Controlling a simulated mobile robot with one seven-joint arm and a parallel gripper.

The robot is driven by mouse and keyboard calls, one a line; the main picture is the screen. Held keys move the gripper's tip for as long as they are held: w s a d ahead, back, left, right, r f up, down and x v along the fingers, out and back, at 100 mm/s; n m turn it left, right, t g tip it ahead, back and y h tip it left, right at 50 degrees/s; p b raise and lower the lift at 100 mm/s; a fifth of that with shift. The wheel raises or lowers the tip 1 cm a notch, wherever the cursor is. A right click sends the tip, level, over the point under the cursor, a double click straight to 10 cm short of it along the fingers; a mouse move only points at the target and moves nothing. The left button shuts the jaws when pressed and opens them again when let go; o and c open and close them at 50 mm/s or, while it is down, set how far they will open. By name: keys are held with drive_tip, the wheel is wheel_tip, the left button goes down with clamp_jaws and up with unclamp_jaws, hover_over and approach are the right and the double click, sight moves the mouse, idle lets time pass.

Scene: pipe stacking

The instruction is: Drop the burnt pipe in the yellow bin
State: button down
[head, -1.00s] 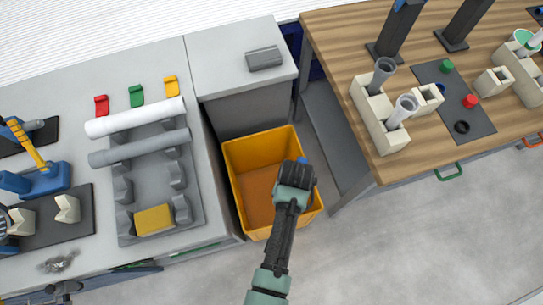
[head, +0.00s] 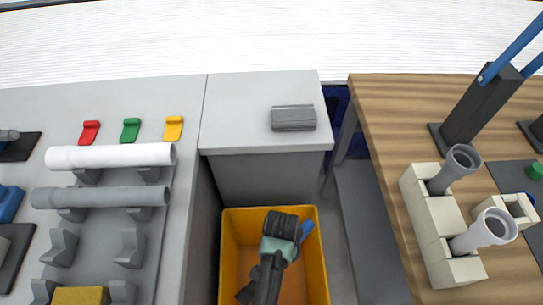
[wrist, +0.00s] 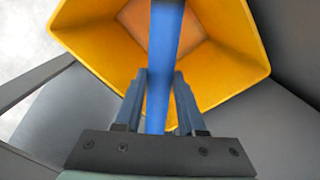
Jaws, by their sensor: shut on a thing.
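The yellow bin (head: 229,270) stands on the floor below and between the two worktops, open side up. My gripper (head: 290,232) is over the bin's opening in the head view. In the wrist view my gripper (wrist: 160,78) points down into the yellow bin (wrist: 238,60). It is shut on a long, smooth blue pipe (wrist: 164,50), which extends out past the fingers over the opening. Only a short blue end of the pipe (head: 307,229) shows in the head view. I see no burn marks on it. The bin's floor looks bare where visible.
A grey worktop on the left bears a rack with a white pipe (head: 110,156) and a grey pipe (head: 100,197). A grey cabinet (head: 262,180) stands behind the bin.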

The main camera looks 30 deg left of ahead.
wheel_tip(320, 180, down, 6)
drive_tip(key=b, duration=0.5)
drive_tip(key=shift+r+b, duration=0.2)
drive_tip(key=shift+b, duration=0.1)
drive_tip(key=shift+c, duration=2.1)
unclamp_jaws()
wheel_tip(320, 180, up, 13)
drive_tip(key=p, duration=0.4)
